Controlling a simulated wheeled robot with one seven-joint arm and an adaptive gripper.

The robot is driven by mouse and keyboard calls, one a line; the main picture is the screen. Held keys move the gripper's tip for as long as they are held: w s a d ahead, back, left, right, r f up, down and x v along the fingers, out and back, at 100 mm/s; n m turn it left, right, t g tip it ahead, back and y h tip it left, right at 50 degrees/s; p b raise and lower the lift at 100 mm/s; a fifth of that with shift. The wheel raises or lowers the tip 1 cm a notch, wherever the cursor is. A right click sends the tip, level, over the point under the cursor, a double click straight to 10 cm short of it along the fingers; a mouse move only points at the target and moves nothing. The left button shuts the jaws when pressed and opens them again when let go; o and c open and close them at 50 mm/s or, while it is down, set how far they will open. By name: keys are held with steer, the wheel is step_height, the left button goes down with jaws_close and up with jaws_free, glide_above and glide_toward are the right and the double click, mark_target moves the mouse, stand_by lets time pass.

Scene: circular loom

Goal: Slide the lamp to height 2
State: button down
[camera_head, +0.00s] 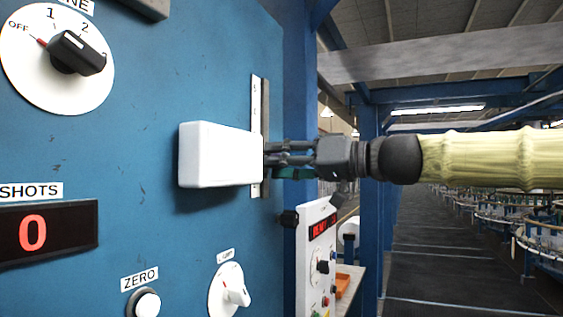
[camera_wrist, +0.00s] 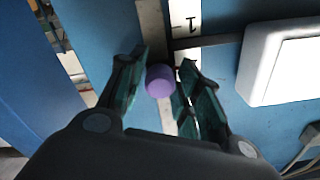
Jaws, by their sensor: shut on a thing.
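The lamp (camera_head: 220,155) is a white rounded box standing out from the blue panel in the head view. It also shows at the right in the wrist view (camera_wrist: 284,62), joined by a dark bar to a slide track. A pale scale strip (camera_head: 256,100) runs upright behind it; in the wrist view a "1" mark (camera_wrist: 188,24) shows close to the bar. My gripper (camera_wrist: 163,62) is shut on a purple knob (camera_wrist: 159,80) at the track. In the head view, my gripper (camera_head: 270,154) reaches in from the right, and the lamp hides the knob.
A rotary dial (camera_head: 30,75) sits upper left on the panel, above a red "0" display (camera_head: 33,232). A ZERO button (camera_head: 147,303) and a small white knob (camera_head: 237,294) are below the lamp. A white control box (camera_head: 316,260) stands to the right, below my gripper.

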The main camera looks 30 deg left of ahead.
steer(key=c, duration=1.2)
jaws_free()
steer(key=shift+o, duration=0.2)
steer(key=d, duration=1.2)
steer(key=shift+w, duration=0.35)
